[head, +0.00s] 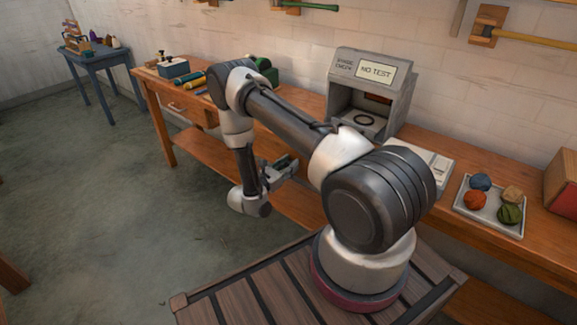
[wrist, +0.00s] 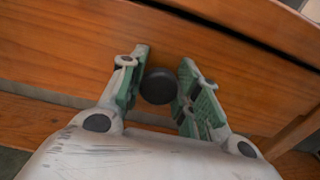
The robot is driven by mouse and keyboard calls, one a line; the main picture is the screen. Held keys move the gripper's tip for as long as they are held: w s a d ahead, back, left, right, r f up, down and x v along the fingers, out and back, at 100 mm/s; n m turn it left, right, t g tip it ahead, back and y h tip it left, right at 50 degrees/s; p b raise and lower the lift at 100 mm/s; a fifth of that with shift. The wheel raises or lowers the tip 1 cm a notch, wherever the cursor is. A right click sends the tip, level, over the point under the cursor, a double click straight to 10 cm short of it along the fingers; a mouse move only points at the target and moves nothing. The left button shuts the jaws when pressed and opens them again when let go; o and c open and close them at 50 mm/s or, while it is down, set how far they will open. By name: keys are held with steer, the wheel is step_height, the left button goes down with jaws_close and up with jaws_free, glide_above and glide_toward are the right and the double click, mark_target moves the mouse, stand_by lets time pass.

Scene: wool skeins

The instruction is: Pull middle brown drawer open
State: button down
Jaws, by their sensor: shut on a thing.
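In the wrist view, a brown wooden drawer front (wrist: 60,50) fills much of the picture, with a round dark knob (wrist: 158,88) on it. My gripper (wrist: 163,64) has its two green-padded fingers on either side of the knob and is shut on it. A dark gap (wrist: 235,38) runs along the top of the drawer front, under the bench top's edge. How far the drawer stands out cannot be told. In the head view, my gripper (head: 283,172) is at the bench's front, and my arm hides much of the drawer there.
The brown workbench (head: 430,143) runs along the wall. On it stand a grey machine (head: 345,65) with a "NO TEST" sign and a tray (head: 470,213) of coloured wool balls. A blue table (head: 88,58) stands far left.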

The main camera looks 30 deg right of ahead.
steer(key=shift+a, duration=0.15)
steer(key=v, duration=2.2)
steer(key=shift+s+r, duration=0.1)
steer(key=c, duration=1.1)
jaws_free()
steer(key=shift+o, duration=0.2)
steer(key=v, duration=1.2)
